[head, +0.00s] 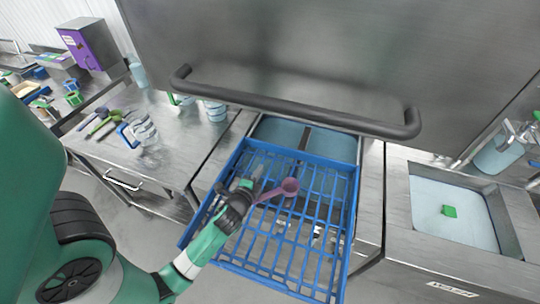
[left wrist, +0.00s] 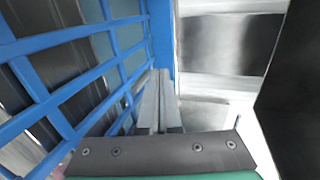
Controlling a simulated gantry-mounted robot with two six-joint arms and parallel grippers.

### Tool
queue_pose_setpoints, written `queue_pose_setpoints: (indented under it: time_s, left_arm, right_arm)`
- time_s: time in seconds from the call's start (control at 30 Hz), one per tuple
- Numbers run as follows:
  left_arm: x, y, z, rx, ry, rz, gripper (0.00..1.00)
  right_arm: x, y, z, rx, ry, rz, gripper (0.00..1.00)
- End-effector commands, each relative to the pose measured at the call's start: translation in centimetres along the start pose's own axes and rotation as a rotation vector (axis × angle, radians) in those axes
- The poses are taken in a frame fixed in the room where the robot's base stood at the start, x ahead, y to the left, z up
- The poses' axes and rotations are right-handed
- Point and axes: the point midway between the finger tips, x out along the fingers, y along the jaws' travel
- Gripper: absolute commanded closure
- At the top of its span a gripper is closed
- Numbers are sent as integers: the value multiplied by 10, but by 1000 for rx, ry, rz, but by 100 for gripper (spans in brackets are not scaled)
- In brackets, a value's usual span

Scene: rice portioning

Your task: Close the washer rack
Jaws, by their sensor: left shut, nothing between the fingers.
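The blue washer rack (head: 352,205) sticks out toward me from under the raised steel hood of the washer (head: 320,45). A pinkish-purple scoop (head: 289,187) lies on its grid. My left gripper (head: 249,183) is over the left part of the rack, near the scoop's handle. It is shut and empty. In the left wrist view its fingers (left wrist: 160,82) are together close to the rack's blue rim (left wrist: 161,35); I cannot tell whether they touch it. My right gripper is not in view.
A thick dark handle bar (head: 300,108) runs across the hood's lower front. The left steel counter (head: 95,150) holds cups, scoops and a purple box (head: 88,43). On the right is a water-filled sink (head: 450,215) with a green block (head: 449,211).

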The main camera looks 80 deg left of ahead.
Motion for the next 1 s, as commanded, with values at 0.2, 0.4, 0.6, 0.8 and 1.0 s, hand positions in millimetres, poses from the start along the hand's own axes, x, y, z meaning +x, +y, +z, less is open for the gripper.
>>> queue_pose_setpoints:
  time_s: [0.2,0.4,0.6,0.8,1.0]
  left_arm:
    - [51,2,0,-1,-2,-2,100]
    - [92,1,0,-1,-1,-3,100]
    - [115,1,0,0,0,-1,100]
    - [119,0,0,0,0,-1,100]
    - [119,0,0,0,0,0,100]
  right_arm:
    - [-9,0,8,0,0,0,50]
    - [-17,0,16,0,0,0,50]
    - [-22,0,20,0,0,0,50]
    - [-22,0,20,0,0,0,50]
    - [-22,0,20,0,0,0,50]
